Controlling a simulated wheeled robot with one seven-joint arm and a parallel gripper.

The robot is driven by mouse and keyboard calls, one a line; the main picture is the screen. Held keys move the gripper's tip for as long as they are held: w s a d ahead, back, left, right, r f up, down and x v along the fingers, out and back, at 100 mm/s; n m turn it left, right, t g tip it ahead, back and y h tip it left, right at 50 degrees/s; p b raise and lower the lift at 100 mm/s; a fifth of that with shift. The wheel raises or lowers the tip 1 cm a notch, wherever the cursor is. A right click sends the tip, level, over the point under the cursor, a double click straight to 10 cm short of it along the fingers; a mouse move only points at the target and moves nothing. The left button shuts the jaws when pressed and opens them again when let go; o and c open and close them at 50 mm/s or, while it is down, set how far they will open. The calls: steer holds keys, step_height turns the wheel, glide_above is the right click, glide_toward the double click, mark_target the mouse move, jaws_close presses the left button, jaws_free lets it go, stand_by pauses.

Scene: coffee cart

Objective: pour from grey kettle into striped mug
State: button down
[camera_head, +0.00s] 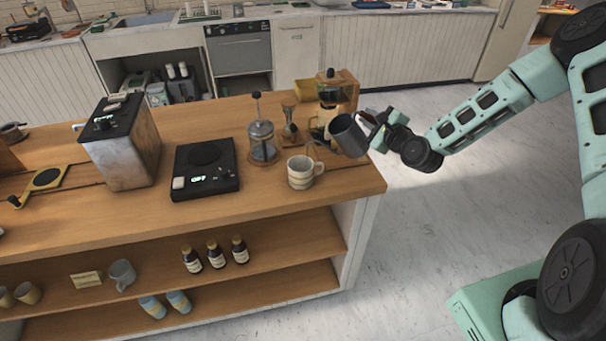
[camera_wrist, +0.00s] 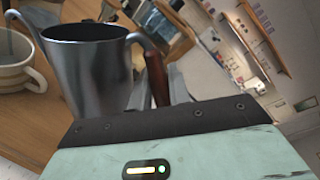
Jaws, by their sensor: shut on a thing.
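The grey kettle (camera_head: 349,136) is held in the air by my gripper (camera_head: 381,130), beside and slightly above the striped mug, near the cart's right end. It looks tilted toward the mug in the head view. Its thin curved spout (camera_head: 313,146) reaches over or close to the mug's rim. The striped mug (camera_head: 300,173) stands upright on the wooden top. In the wrist view the kettle (camera_wrist: 88,75) fills the upper left, its brown handle (camera_wrist: 157,78) between my fingers. The mug (camera_wrist: 14,66) is at the left edge. I cannot see any liquid stream.
A French press (camera_head: 262,143) and a wood-framed coffee maker (camera_head: 333,98) stand behind the mug. A black scale (camera_head: 206,171) and a metal box grinder (camera_head: 122,147) are to the left. The wooden cart top (camera_head: 255,197) is clear in front. Bottles (camera_head: 214,255) stand on the shelf below.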

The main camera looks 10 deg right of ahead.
steer(key=shift+f, duration=0.1)
stand_by(0.5)
steer(key=shift+d+f+m+b, duration=0.2)
steer(key=shift+f+m+b, duration=0.1)
steer(key=shift+f+b, duration=0.2)
steer(key=shift+d+f+m+b, duration=0.15)
steer(key=shift+f+m+b, duration=0.2)
steer(key=shift+b, duration=0.25)
steer(key=shift+a+r, duration=0.1)
steer(key=shift+r, duration=0.05)
steer(key=shift+a+r+n+p, duration=0.1)
steer(key=shift+r+n+p, duration=0.2)
steer(key=shift+n+p, duration=0.05)
steer(key=shift+a+r, duration=0.1)
steer(key=shift+r, duration=0.3)
steer(key=shift+r+n+p, duration=0.15)
steer(key=shift+n+p, duration=0.15)
steer(key=shift+p, duration=0.05)
